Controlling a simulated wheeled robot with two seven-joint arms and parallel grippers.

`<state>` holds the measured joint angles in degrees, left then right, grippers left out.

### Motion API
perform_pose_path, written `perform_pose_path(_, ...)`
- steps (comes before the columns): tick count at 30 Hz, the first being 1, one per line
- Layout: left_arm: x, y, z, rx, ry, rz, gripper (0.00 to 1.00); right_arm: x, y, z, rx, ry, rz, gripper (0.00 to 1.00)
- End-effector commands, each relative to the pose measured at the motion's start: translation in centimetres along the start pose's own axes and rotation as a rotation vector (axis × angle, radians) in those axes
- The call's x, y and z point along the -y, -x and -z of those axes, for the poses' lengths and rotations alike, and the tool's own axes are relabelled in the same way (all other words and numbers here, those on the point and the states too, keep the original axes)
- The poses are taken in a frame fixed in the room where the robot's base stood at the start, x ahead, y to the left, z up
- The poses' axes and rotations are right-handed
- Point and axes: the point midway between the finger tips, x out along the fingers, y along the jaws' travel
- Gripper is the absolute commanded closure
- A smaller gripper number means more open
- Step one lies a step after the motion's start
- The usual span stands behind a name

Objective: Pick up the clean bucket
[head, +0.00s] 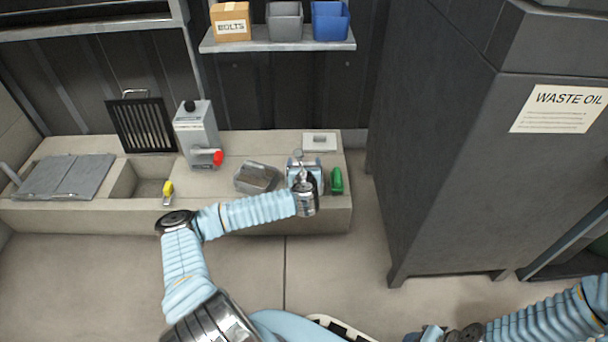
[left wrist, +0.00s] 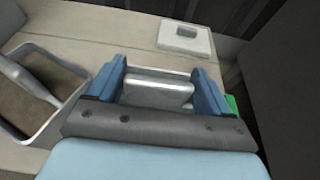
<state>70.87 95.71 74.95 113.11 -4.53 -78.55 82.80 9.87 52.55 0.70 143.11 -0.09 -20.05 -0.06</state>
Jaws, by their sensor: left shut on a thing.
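My left gripper (head: 305,172) is over the right end of the concrete bench, with its blue fingers (left wrist: 162,90) closed on a silver-grey metal piece (left wrist: 158,92). I take this to be the clean bucket, but the gripper and wrist hide most of it. Just left of it, a grey metal bucket (head: 257,178) with brown contents stands on the bench. That bucket also shows at the left of the left wrist view (left wrist: 38,90), with a pale handle across it. My right arm enters at the lower right of the head view, and its fingertips are not visible.
A green object (head: 337,181) lies just right of my left gripper. A white plate with a handle (head: 319,142) lies behind it. A tall waste oil cabinet (head: 470,170) bounds the right side.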

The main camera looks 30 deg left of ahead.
Motion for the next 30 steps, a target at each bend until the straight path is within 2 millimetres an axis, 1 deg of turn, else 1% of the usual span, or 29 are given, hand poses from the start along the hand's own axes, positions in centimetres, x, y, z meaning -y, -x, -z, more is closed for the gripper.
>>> perform_pose_path(5, 0.0, 0.2, -0.5, 0.001, 0.000, 0.000, 0.79, 0.1, 0.3, 0.0, 0.000, 0.000, 0.000, 0.55)
perform_pose_path(8, 0.0, 0.5, -1.5, 0.003, -0.001, -0.001, 0.79, 0.3, 0.7, 0.0, 0.001, 0.000, 0.000, 0.55)
perform_pose_path(11, 0.1, 1.1, -3.2, 0.004, -0.001, 0.001, 0.79, 0.6, 1.5, 0.0, 0.003, 0.001, 0.000, 0.55)
perform_pose_path(14, 0.1, 3.1, -4.5, 0.004, -0.001, 0.005, 0.79, 0.8, 2.2, -0.1, 0.005, 0.001, 0.000, 0.55)
perform_pose_path(19, 0.2, 8.0, -7.4, 0.004, 0.000, 0.006, 0.79, 1.4, 3.8, -0.1, 0.008, 0.001, 0.000, 0.55)
perform_pose_path(24, 0.3, 12.9, -7.5, 0.001, -0.001, 0.005, 0.79, 1.6, 4.6, 0.0, 0.004, 0.000, -0.003, 0.55)
perform_pose_path(27, 0.3, 15.0, -7.5, 0.001, 0.000, 0.004, 0.79, 1.6, 5.0, 0.0, 0.002, 0.000, -0.004, 0.55)
perform_pose_path(30, 0.4, 16.5, -7.5, 0.001, 0.000, 0.003, 0.79, 1.7, 5.2, 0.1, 0.001, 0.000, -0.005, 0.55)
